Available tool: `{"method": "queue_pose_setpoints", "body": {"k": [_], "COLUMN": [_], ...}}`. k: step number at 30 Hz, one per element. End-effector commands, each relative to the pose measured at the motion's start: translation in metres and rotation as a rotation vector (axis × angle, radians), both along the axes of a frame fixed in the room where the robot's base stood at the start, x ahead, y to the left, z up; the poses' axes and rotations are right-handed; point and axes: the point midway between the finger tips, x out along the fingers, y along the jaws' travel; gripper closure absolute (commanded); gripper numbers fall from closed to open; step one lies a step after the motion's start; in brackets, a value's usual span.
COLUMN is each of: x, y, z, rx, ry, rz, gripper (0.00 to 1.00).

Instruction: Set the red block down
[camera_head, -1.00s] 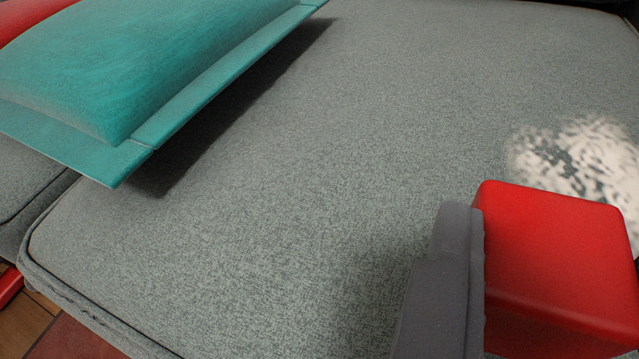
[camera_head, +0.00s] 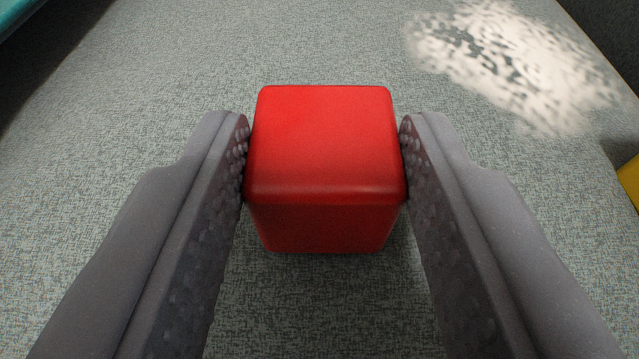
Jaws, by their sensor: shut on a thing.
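The red block (camera_head: 325,145) is in the middle of the head camera view, a cube with rounded edges. My gripper (camera_head: 325,150) is shut on it, with one dark grey textured finger against its left side and the other against its right side. The block is over the grey fabric cushion (camera_head: 130,190). I cannot tell whether its underside touches the fabric, as the contact is hidden.
A bright patch of light falls on the cushion at the upper right. A teal pillow (camera_head: 22,12) shows at the upper left corner. A yellow thing (camera_head: 630,180) is at the right edge. The fabric around the block is otherwise clear.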

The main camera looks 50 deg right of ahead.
Motion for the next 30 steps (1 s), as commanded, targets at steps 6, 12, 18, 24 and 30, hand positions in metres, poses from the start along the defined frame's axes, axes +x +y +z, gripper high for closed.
{"method": "queue_pose_setpoints", "body": {"k": [6, 12, 18, 24, 30], "x": [0.000, 0.000, 0.000, -0.013, -0.031], "y": [0.000, 0.000, 0.000, 0.019, 0.053], "z": [-0.003, -0.003, -0.004, 0.006, 0.025], "rx": [0.000, 0.000, 0.000, -0.003, -0.001], "ry": [0.000, 0.000, 0.000, 0.000, -0.001], "rz": [0.000, 0.000, 0.000, 0.004, 0.004], "gripper": [0.49, 0.41, 0.41, 0.41, 0.41]}}
